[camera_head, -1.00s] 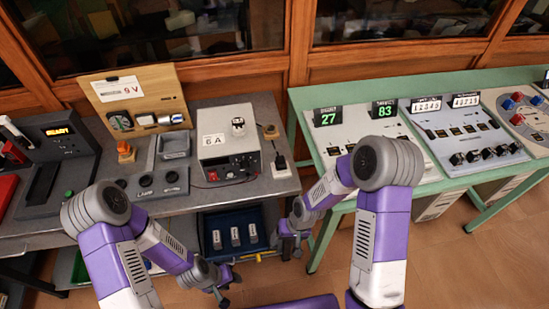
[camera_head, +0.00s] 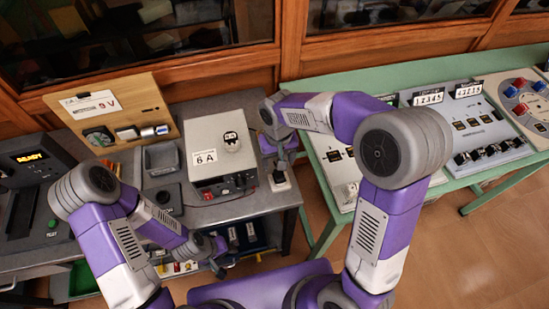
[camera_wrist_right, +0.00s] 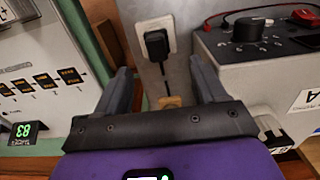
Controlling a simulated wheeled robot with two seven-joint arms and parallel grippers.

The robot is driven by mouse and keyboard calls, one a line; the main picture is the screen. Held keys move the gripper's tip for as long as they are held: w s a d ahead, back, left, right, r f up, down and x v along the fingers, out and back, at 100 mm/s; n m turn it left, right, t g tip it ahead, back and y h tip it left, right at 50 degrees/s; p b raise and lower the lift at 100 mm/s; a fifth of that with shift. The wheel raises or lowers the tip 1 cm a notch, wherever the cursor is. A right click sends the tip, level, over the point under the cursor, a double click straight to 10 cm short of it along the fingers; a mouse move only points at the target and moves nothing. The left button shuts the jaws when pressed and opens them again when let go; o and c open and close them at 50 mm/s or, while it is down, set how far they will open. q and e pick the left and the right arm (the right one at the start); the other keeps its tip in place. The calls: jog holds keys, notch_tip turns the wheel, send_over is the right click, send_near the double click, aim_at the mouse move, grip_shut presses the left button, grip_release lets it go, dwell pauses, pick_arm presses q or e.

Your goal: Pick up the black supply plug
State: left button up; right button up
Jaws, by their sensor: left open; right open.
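The black supply plug (camera_wrist_right: 156,45) sits in a white wall-type socket (camera_wrist_right: 170,27) on the grey bench, its dark cord running toward my right gripper. In the head view the socket (camera_head: 281,184) is at the bench's right end, with the plug partly hidden by my right gripper (camera_head: 279,158). In the right wrist view the right gripper (camera_wrist_right: 161,78) is open, its fingers apart on either side of the cord and the plug ahead between them, not gripped. My left gripper (camera_head: 220,257) is open and empty in front of the bench's front edge.
A grey power unit (camera_head: 218,150) marked 6 A stands close beside the socket. It also shows at right in the right wrist view (camera_wrist_right: 250,70). A green table (camera_head: 318,172) with instrument panels adjoins on the other side. A wooden 9 V board (camera_head: 150,98) stands behind.

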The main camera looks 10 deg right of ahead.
aim_at(279, 172)
jog(key=f, duration=0.2)
jog(key=f+b, duration=0.1)
jog(key=f, duration=0.2)
jog(key=f+b, duration=0.1)
jog(key=f, duration=0.1)
jog(key=shift+s+d+f, duration=0.15)
jog(key=shift+d+f, duration=0.1)
jog(key=shift+f, duration=0.05)
jog(key=c, duration=1.2)
jog(key=shift+o, duration=0.2)
notch_tip(279, 172, up, 10)
jog(key=shift+r+p, duration=0.1)
jog(key=shift+p, duration=1.1)
